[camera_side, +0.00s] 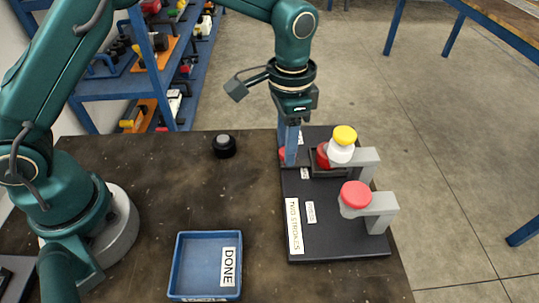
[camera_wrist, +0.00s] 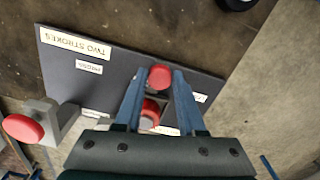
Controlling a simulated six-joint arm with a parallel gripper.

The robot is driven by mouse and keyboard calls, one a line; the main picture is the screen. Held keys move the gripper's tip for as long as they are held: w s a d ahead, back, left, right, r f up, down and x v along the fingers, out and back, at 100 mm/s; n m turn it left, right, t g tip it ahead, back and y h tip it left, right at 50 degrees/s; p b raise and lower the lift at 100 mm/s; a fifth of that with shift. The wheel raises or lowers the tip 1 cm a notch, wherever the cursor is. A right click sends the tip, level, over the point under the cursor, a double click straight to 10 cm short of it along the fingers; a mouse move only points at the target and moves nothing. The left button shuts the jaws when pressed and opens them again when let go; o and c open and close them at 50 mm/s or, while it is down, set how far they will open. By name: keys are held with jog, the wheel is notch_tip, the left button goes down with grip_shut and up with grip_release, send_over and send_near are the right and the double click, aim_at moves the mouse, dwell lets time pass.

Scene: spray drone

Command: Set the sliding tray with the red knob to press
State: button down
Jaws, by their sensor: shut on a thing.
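The small red knob (camera_wrist: 159,77) sits between the fingertips of my gripper (camera_wrist: 160,84), which is shut on it. In the side view, my gripper (camera_side: 290,160) points down at the left edge of the black base plate (camera_side: 345,247), and the knob (camera_side: 283,153) is partly hidden. The dark sliding tray (camera_side: 328,174) is at the far end of the plate, away from the PRESS label (camera_side: 310,212). A red round piece (camera_side: 322,155) is at the tray, below the white head with a yellow top (camera_side: 342,146). It also shows behind the knob in the wrist view (camera_wrist: 150,110).
A grey bracket (camera_side: 380,207) with a red head (camera_side: 355,194) stands at the plate's near end. A TWO STROKES label (camera_side: 293,225) is on the plate. A blue DONE tray (camera_side: 195,267) and a black round button (camera_side: 224,148) are on the table; between them is bare.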

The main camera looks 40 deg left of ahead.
jog(key=s+d, duration=1)
jog(key=c, duration=0.5)
grip_release()
notch_tip(320, 180, up, 5)
jog(key=shift+r, duration=0.1)
jog(key=shift+w+a, duration=0.1)
